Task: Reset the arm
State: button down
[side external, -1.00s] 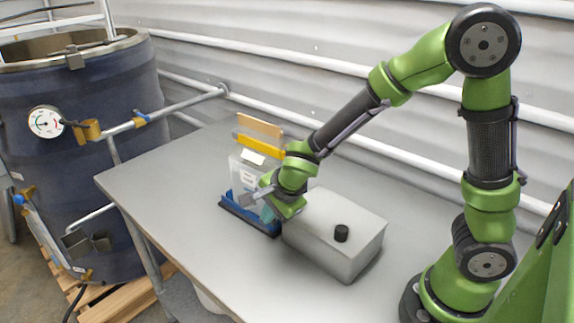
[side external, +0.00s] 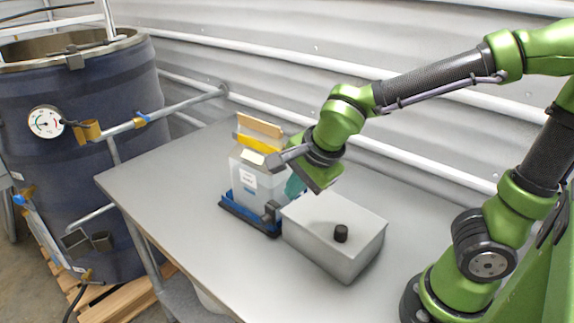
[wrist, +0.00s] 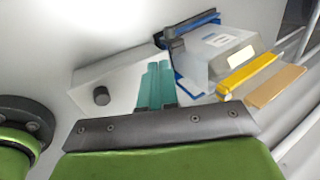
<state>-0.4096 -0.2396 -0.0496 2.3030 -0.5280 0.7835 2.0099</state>
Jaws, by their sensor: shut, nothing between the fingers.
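My gripper (side external: 294,187) has teal fingers, pressed together with nothing between them. It points down between the hopper and the grey box, close to the grey box's far left end; the exact gap is hard to judge. In the wrist view the teal fingers (wrist: 157,87) lie side by side. The white hopper (side external: 250,180) stands upright in a blue base, partly hidden by my wrist. It has a yellow strip and a tan flap on top. It also shows in the wrist view (wrist: 205,62).
A grey box (side external: 335,230) with a black knob (side external: 341,233) stands right of the hopper on the grey table (side external: 165,190). The table's left and front are clear. A large dark blue tank (side external: 80,170) with a gauge stands left. Pipes run along the corrugated wall behind.

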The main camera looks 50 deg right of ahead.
jog(key=s+d+r+n+t+y, duration=0.1)
jog(key=s+d+r+n, duration=0.1)
jog(key=s+n, duration=0.2)
jog(key=s+d+r+n+y, duration=0.1)
jog(key=s+d+r+n, duration=0.1)
jog(key=n, duration=0.8)
jog(key=shift+s+d+r+n+t, duration=0.15)
jog(key=shift+s+r+n+t, duration=0.35)
jog(key=shift+s, duration=0.45)
jog(key=c, duration=1.8)
grip_release()
jog(key=shift+r, duration=0.1)
